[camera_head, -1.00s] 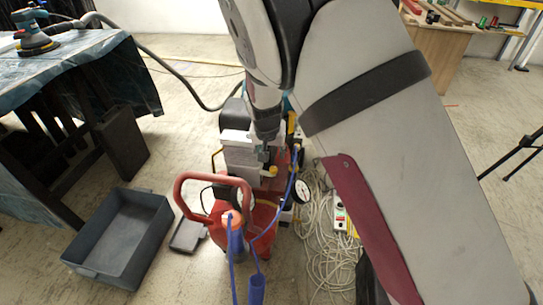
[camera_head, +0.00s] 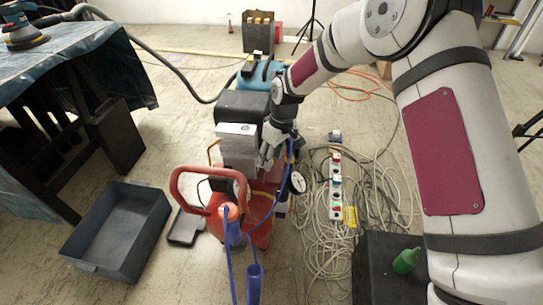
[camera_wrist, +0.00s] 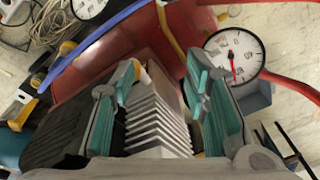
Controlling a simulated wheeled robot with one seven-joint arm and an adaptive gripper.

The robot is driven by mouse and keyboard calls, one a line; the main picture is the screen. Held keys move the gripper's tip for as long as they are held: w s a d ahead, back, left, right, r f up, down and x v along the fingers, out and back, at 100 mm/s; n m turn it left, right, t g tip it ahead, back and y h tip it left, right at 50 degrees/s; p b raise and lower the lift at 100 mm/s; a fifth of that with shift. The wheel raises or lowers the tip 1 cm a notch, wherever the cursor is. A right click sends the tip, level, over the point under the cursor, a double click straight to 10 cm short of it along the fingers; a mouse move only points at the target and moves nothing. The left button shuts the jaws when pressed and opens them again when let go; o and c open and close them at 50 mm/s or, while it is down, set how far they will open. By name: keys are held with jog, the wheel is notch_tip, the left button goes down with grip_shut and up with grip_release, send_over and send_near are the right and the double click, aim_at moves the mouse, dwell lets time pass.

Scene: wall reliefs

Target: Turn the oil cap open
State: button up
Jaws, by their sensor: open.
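The machine is a compressor with a red tank (camera_head: 262,228), a red handle (camera_head: 208,169) and a grey finned block. My gripper (camera_head: 268,150) is over its upper right side, small and partly blended with it in the head view. In the wrist view my gripper (camera_wrist: 163,68) is open, its two teal fingers standing apart on either side of the pale finned block (camera_wrist: 155,115). The red tank (camera_wrist: 95,75) lies beyond the fingertips. I cannot pick out the oil cap for certain in either view. Nothing is visibly held.
A blue hose (camera_wrist: 105,33) crosses at upper left. Tangled cables and a power strip (camera_head: 336,185) lie right of the compressor. A grey bin (camera_head: 118,232) stands left on the floor.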

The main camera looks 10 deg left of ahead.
jog(key=w+d+r+n+y, duration=0.2)
jog(key=w+d+r+n, duration=0.25)
jog(key=r+n, duration=0.25)
jog(key=shift+y, duration=0.3)
jog(key=b+x, duration=0.2)
jog(key=x, duration=0.5)
jog(key=b+x, duration=0.2)
jog(key=x, duration=0.5)
jog(key=shift+w, duration=0.2)
jog(key=shift+r, duration=0.1)
grip_shut()
